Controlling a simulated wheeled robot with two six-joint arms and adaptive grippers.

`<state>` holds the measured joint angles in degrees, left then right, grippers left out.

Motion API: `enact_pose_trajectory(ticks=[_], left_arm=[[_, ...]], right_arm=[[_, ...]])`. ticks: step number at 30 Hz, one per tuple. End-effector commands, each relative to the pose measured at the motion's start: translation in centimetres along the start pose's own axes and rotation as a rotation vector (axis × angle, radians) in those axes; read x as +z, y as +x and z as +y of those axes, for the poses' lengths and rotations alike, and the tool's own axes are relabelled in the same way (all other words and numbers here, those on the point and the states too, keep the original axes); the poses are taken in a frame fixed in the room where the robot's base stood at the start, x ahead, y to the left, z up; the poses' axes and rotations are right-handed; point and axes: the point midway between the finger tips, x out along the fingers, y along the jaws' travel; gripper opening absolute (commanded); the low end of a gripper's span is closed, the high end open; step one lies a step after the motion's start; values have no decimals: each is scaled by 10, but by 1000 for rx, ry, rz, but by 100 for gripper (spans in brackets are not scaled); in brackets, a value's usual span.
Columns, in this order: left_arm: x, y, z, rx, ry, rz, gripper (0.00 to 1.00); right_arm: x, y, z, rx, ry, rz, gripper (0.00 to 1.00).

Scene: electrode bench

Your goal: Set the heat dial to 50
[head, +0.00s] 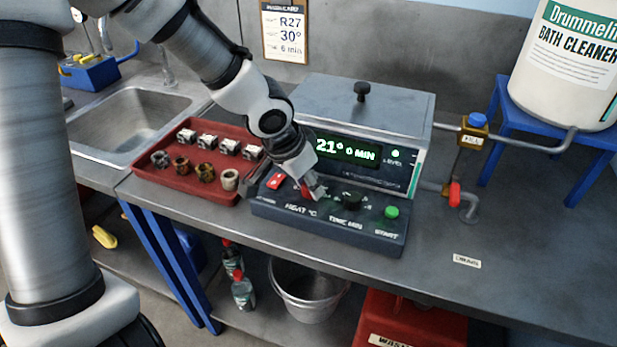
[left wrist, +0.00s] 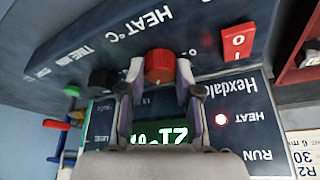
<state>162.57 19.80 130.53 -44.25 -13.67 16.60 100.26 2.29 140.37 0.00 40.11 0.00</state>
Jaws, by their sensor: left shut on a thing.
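The red heat dial (head: 306,191) is on the sloped dark control box (head: 330,231), above the label HEAT °C. In the left wrist view the dial (left wrist: 159,64) sits between the two fingertips of my left gripper (left wrist: 160,72), which is shut on it. In the head view my left gripper (head: 314,188) comes down over the dial and hides part of it. The dial's scale is too hidden to read. The display (head: 346,149) on the bath reads 21° and 0 MIN. My right gripper is not in view.
The black time dial (head: 352,200) and green start button (head: 391,212) are right of the heat dial; a red switch (head: 275,181) is left. A red tray (head: 190,181) of metal parts stands further left.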

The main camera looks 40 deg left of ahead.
Motion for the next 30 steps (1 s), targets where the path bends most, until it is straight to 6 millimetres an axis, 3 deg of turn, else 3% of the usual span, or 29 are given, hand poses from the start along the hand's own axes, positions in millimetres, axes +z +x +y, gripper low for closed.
enact_pose_trajectory(ticks=[14, 15, 17, 30], left_arm=[[0, 0, 0, 7, 18, -1, 0], [0, 0, 0, 7, 18, -1, 36], [0, 0, 0, 7, 18, -1, 57], [0, 0, 0, 6, 16, 0, 57]], right_arm=[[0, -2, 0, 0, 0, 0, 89], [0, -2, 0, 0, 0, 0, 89], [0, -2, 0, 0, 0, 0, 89], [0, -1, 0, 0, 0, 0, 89]])
